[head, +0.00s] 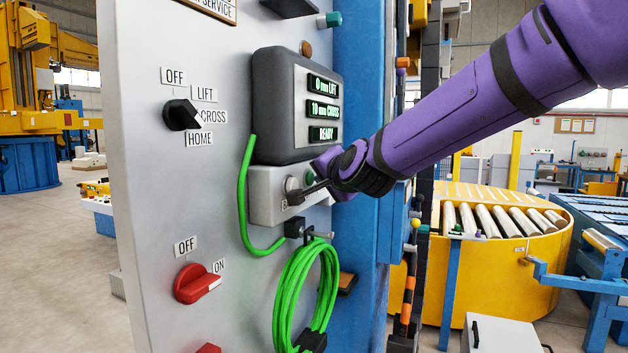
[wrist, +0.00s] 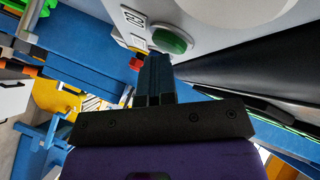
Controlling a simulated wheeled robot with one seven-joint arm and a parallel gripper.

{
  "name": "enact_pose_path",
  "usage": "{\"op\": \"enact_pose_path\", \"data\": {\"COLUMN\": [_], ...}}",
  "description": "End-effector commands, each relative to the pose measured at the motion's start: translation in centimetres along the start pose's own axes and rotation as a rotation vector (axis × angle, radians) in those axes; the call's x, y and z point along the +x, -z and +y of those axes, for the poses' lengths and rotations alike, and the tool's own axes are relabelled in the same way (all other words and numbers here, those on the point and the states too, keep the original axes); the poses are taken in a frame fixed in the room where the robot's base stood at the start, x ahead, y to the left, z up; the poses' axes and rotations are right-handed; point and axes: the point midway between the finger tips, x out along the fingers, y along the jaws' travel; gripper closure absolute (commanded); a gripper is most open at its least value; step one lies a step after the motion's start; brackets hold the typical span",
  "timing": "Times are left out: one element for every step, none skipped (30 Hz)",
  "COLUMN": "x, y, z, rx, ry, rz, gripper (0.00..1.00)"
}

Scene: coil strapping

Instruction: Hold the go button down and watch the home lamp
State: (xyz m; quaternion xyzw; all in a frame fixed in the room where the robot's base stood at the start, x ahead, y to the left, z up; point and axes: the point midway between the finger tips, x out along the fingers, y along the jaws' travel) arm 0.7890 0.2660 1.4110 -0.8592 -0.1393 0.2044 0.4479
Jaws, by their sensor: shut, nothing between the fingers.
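The green go button (wrist: 172,40) shows in the wrist view beside a label that seems to read GO (wrist: 132,18). It sits on a grey button box (head: 262,194), seen in the head view under the dark display box. My gripper (head: 296,196) is shut and empty, its fingers in front of the button box. In the wrist view the fingertips (wrist: 155,58) end close to the green button's edge; I cannot tell whether they touch it. The display (head: 322,110) reads 0 mm LIFT, 10 mm CROSS and READY. I cannot make out which lamp is the home lamp.
A black selector knob (head: 182,115) has OFF, LIFT, CROSS and HOME labels, its white mark towards CROSS. A red switch (head: 196,284) sits lower on the panel. A green cable coil (head: 304,290) hangs below the button box. A yellow roller table (head: 520,262) stands right.

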Motion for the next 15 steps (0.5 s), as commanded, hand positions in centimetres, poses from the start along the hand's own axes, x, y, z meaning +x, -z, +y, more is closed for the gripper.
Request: {"op": "enact_pose_path", "data": {"x": [0.0,0.0,0.0,0.0,0.0,0.0,0.0,0.0,-0.01,-0.03,-0.06,-0.12,-0.18,-0.26,-0.38], "y": [-0.07,-0.07,-0.08,-0.08,-0.08,-0.08,-0.08,-0.07,-0.06,-0.05,-0.02,0.04,0.1,0.17,0.28], "z": [-0.05,-0.05,-0.05,-0.05,-0.05,-0.05,-0.05,-0.05,-0.05,-0.03,-0.01,0.03,0.07,0.12,0.2], "rx": [0.0,0.0,0.0,0.0,0.0,0.0,0.0,0.0,0.0,0.0,0.0,0.0,0.0,0.0,0.0], "ry": [0.001,0.001,0.001,0.001,0.001,0.001,0.001,0.001,0.001,0.001,0.001,0.001,0.001,0.001,0.001], "rz": [-0.001,-0.001,-0.001,-0.001,-0.001,-0.001,-0.001,-0.001,-0.001,-0.001,-0.001,-0.001,0.0,0.0,0.0], "gripper": [1.0,1.0,1.0,1.0,1.0,1.0,1.0,1.0,1.0,1.0,1.0,1.0,1.0,1.0,1.0]}}
